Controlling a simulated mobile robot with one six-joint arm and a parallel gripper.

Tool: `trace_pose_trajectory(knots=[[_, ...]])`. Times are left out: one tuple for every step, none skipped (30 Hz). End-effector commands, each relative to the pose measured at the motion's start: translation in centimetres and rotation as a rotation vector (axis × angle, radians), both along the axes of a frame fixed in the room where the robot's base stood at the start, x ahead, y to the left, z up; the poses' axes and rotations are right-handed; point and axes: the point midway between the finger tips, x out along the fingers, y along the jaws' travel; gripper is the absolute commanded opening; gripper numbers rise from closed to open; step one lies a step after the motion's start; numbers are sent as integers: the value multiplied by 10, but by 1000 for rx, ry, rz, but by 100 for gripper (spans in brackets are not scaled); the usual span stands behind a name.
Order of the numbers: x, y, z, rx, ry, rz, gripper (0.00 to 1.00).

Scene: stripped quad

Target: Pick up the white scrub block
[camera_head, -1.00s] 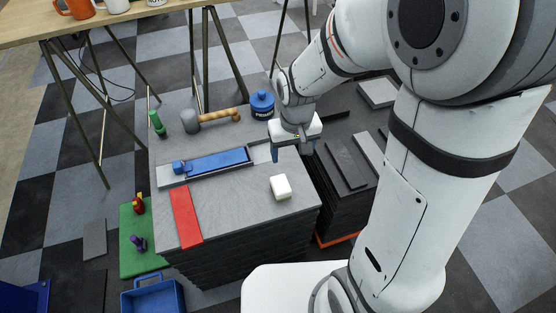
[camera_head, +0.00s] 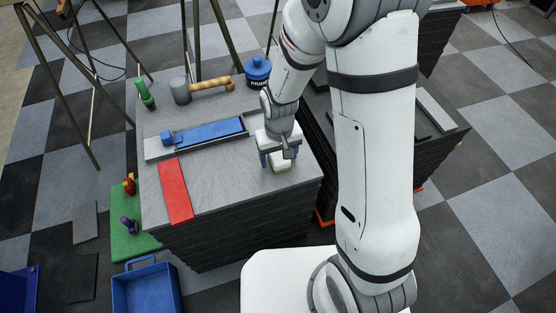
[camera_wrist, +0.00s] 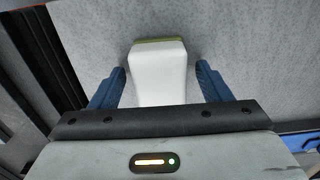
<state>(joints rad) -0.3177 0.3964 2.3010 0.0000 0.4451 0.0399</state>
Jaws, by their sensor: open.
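The white scrub block (camera_head: 281,168) sits on the grey stacked-slab top near its right front corner. In the wrist view the white block (camera_wrist: 158,75) shows a green edge at its far end and lies between two blue fingers. My gripper (camera_head: 275,160) is right above and around the block, pointing down, with its fingers apart. In the wrist view my gripper (camera_wrist: 162,82) shows a gap between each finger and the block's sides. The head view hides part of the block behind my gripper.
A red strip (camera_head: 175,191), a blue tool in a grey tray (camera_head: 240,125), a wooden-handled mallet (camera_head: 205,88), a green bottle (camera_head: 144,92) and a blue pot (camera_head: 257,72) share the top. A blue crate (camera_head: 146,290) stands on the floor. The top's front middle is clear.

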Motion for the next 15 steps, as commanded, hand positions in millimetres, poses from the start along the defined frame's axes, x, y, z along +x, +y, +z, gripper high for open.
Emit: trace_pose_trajectory(knots=[[0,0,-4,0,0,0,71],[0,0,-4,0,-1,0,71],[0,0,-4,0,-1,1,71],[0,0,-3,0,-1,1,71],[0,0,-3,0,-1,1,71],[0,0,-3,0,-1,1,71],[0,0,-3,0,-1,1,70],[0,0,-3,0,-1,1,68],[0,0,-3,0,-1,1,64],[0,1,-3,0,-1,1,62],[0,1,-3,0,-1,1,59],[0,1,-3,0,-1,1,56],[0,1,-3,0,-1,1,54],[0,1,-3,0,-1,1,51],[0,1,-3,0,-1,1,48]])
